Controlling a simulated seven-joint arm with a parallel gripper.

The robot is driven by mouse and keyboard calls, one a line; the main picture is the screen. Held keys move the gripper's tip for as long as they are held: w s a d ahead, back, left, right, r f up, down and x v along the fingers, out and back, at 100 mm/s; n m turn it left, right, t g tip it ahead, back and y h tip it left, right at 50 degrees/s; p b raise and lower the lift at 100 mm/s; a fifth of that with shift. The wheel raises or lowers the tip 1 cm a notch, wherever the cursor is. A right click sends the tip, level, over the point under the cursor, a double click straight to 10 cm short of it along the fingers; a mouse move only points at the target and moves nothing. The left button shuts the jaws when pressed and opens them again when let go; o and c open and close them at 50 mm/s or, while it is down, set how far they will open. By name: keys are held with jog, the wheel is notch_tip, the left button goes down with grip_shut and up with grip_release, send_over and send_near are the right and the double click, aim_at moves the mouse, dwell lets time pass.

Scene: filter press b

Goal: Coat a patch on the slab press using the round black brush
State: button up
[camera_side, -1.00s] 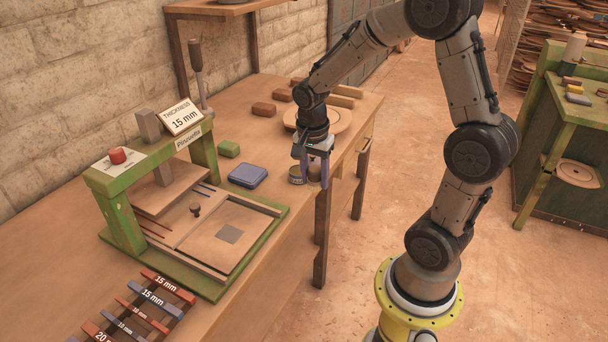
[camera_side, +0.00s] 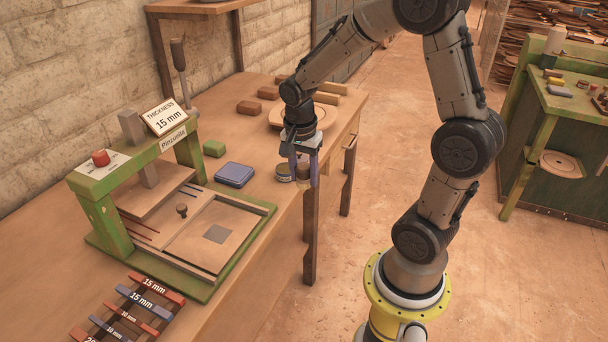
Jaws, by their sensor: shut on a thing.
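The slab press (camera_side: 97,183) is a green frame with a red knob on top and a sign reading 15 mm. Its flat bed lies in front, with a wooden board (camera_side: 236,216) that bears a grey square patch (camera_side: 216,233). My gripper (camera_side: 303,178) points down over the right part of the bench, near its front edge, away from the press. Its fingers are shut on a small brownish thing (camera_side: 303,169), perhaps the brush's handle. Its lower end is hard to make out, and no black bristles can be told.
A small round tin (camera_side: 283,173) stands just left of my gripper. A blue flat case (camera_side: 234,174) and a green block (camera_side: 214,148) lie between it and the press. Marked thickness strips (camera_side: 134,306) lie front left. A round wooden disc (camera_side: 275,117) and brown blocks are behind.

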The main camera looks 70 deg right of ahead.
jog(key=w+d+r+n, duration=0.1)
jog(key=w+d+r, duration=0.1)
jog(key=w, duration=0.2)
jog(key=m, duration=0.1)
send_over(286, 167)
jog(key=f, duration=0.5)
jog(key=shift+a+f, duration=0.25)
jog(key=shift+f, duration=2.65)
jog(key=shift+f, duration=0.6)
jog(key=shift+r, duration=0.15)
notch_tip(286, 167, up, 7)
